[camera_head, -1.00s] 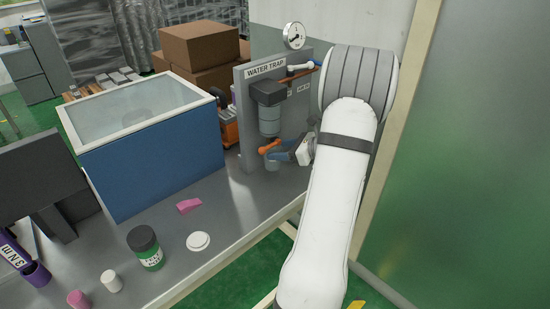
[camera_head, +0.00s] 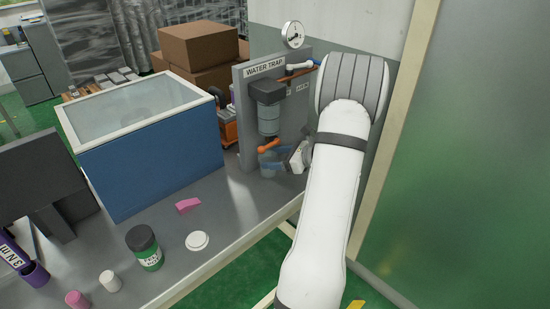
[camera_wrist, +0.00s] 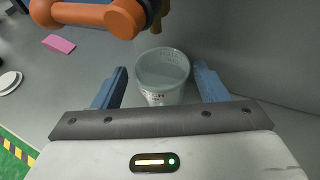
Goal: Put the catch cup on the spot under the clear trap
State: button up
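The catch cup (camera_wrist: 163,75), a clear, pale cup with markings, stands upright between my gripper's blue fingers in the wrist view. It also shows below the trap in the head view (camera_head: 268,171). My gripper (camera_wrist: 162,82) is open, with a visible gap between each finger and the cup. The clear trap (camera_head: 268,122) hangs on the grey WATER TRAP panel (camera_head: 300,95), above the cup. Its orange handle (camera_head: 270,147) also crosses the top left of the wrist view (camera_wrist: 95,15). The spot under the cup is hidden.
A large blue open tank (camera_head: 155,165) stands left of the panel. Bare bench lies before the panel.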

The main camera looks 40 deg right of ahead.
jog(key=shift+o, duration=0.8)
jog(key=shift+r, duration=0.1)
jog(key=shift+r, duration=0.15)
jog(key=v, duration=1.2)
